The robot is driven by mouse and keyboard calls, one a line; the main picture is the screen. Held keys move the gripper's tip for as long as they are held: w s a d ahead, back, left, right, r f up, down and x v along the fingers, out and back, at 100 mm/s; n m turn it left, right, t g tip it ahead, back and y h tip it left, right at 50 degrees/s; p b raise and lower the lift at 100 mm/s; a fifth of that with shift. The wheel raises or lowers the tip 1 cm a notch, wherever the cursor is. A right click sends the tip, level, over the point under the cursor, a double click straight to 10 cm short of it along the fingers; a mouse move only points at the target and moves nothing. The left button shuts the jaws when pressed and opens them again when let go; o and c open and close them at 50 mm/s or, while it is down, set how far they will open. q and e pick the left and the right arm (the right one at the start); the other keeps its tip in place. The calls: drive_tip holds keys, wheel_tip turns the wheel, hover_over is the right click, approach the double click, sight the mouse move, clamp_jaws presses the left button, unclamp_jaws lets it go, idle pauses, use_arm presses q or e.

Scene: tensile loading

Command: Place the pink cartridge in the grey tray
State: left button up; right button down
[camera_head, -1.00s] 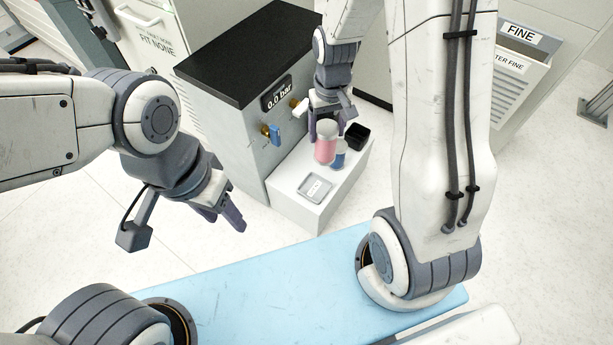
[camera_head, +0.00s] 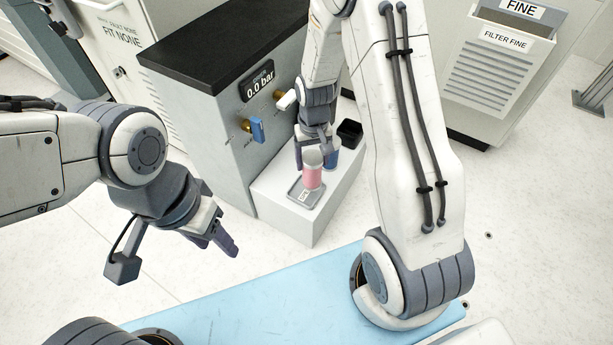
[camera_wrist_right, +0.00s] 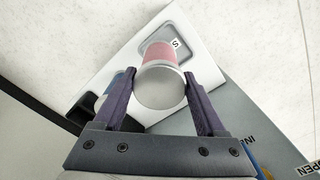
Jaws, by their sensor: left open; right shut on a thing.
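The pink cartridge (camera_head: 312,177) has a silver cap and stands upright in my right gripper (camera_head: 313,150). In the right wrist view the two fingers (camera_wrist_right: 160,88) are shut on its silver end, with the pink body (camera_wrist_right: 160,52) beyond. The grey tray (camera_head: 297,198) lies on the white block, and the cartridge is over its right part. I cannot tell whether the cartridge touches the tray floor. The tray also shows in the right wrist view (camera_wrist_right: 184,38), with a label in it. My left gripper (camera_head: 222,238) is open and empty, far to the left.
A blue cartridge (camera_head: 332,158) stands just behind the pink one on the white block (camera_head: 317,225). A black square cup (camera_head: 349,132) is at the block's back. The grey cabinet (camera_head: 200,110) with a gauge, a blue valve handle (camera_head: 257,130) and a white one rises beside the block.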

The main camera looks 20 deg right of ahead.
drive_tip(key=shift+w+a+f, duration=0.4)
drive_tip(key=shift+a+f, duration=0.1)
drive_tip(key=shift+a, duration=0.2)
wheel_tip(320, 180, down, 4)
drive_tip(key=b, duration=0.3)
drive_tip(key=shift+f, duration=0.1)
unclamp_jaws()
